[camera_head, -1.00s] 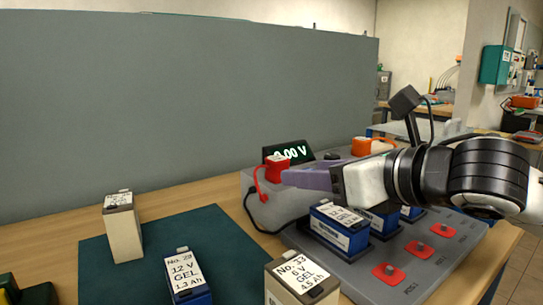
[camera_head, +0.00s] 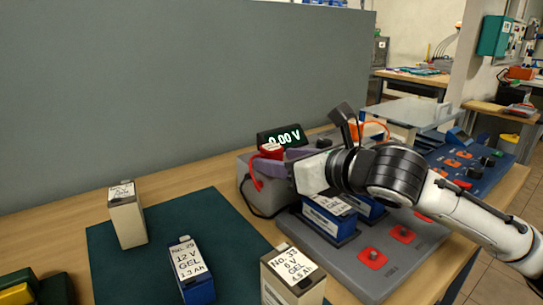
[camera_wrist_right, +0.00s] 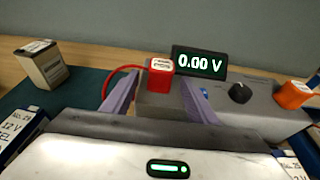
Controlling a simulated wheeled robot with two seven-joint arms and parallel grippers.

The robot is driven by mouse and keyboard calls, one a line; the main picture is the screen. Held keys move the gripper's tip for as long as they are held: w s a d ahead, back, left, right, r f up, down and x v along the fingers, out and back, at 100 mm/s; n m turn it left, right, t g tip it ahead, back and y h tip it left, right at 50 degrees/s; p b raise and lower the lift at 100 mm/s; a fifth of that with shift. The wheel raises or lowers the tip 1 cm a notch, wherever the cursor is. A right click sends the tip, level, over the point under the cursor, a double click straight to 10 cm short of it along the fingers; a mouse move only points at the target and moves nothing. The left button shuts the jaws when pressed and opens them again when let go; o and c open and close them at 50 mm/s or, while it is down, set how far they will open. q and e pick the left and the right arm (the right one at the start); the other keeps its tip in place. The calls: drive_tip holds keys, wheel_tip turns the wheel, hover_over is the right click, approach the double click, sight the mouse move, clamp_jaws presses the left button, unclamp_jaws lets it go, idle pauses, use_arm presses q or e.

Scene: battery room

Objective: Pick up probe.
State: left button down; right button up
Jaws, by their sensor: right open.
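The red probe (camera_head: 271,151) sits on the grey tester with a red cable hanging from its left side. It also shows in the right wrist view (camera_wrist_right: 161,75), beyond and between my open fingers. My right gripper (camera_head: 285,158) is open, its purple fingers pointing at the probe; in the right wrist view the gripper (camera_wrist_right: 152,92) has one finger on either side of it. Whether the fingers touch it I cannot tell. An orange probe (camera_wrist_right: 294,94) stands at the tester's right end. My left gripper is not in view.
The tester's display (camera_head: 281,138) reads 0.00 V. Cased batteries stand on the dark green mat (camera_head: 226,215), including a blue one (camera_head: 192,275) and a beige one (camera_head: 127,222). A grey rack (camera_head: 338,262) with red pads holds blue batteries below my right arm.

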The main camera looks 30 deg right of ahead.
drive_tip(key=shift+x, duration=0.8)
drive_tip(key=shift+c, duration=0.3)
drive_tip(key=c, duration=1.1)
drive_tip(key=shift+r, duration=0.15)
